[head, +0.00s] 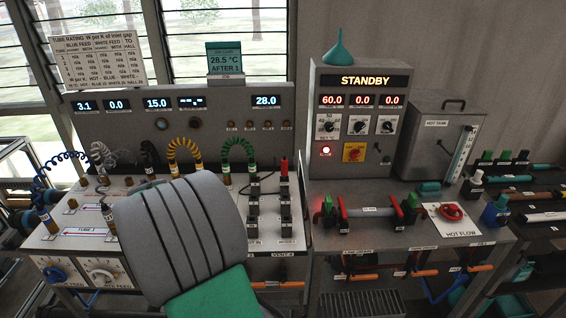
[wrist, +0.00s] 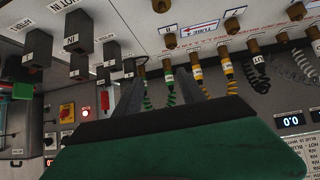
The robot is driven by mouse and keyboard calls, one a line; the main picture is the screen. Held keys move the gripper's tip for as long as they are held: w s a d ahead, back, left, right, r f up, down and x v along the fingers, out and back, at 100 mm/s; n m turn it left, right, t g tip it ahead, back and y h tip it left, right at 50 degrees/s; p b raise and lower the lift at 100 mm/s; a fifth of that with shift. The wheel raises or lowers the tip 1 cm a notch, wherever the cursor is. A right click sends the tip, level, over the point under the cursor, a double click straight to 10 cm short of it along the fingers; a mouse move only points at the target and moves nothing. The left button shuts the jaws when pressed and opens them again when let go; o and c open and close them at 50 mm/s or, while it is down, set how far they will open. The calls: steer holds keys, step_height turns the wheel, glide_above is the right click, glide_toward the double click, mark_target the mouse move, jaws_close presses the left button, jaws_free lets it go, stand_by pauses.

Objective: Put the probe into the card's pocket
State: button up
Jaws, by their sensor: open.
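The teal job card (head: 224,58) reads "28.5 °C AFTER 1" and stands on top of the instrument panel in the head view. A small grey labelled piece (head: 227,79) sits at its lower edge; I cannot tell the pocket's opening. A slim red-topped piece (head: 284,166), possibly the probe, stands upright at the right end of the bench, near a thin black cord.
Coiled hoses, yellow (head: 184,150) and green (head: 238,148), rise from the bench. Black blocks (head: 253,205) stand in rows at its right. The STANDBY cabinet (head: 360,135), teal funnel (head: 340,50), hot tank (head: 436,140) and red valve (head: 452,212) lie farther right.

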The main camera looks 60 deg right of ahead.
steer(key=s+d+m+h, duration=0.1)
steer(key=s+d, duration=0.1)
steer(key=d, duration=0.2)
steer(key=s+d+m+g+h, duration=0.1)
steer(key=s+d, duration=0.1)
steer(key=d, duration=0.3)
steer(key=s+d+m+g+h+p, duration=0.1)
steer(key=s+d, duration=0.1)
steer(key=d, duration=0.2)
steer(key=shift+s+d+f+h, duration=0.25)
steer(key=shift+s+d+h, duration=0.05)
steer(key=shift+s+d, duration=0.1)
steer(key=m+g+h, duration=0.2)
glide_toward(283, 170)
steer(key=d, duration=0.1)
steer(key=b+x, duration=0.2)
steer(key=x, duration=0.6)
steer(key=shift+d+f, duration=0.15)
steer(key=shift+d, duration=0.05)
steer(key=shift+d+b, duration=0.7)
steer(key=shift+d, duration=0.05)
steer(key=shift+w+b, duration=0.1)
steer(key=shift+b, duration=0.45)
steer(key=shift+c, duration=0.2)
jaws_close()
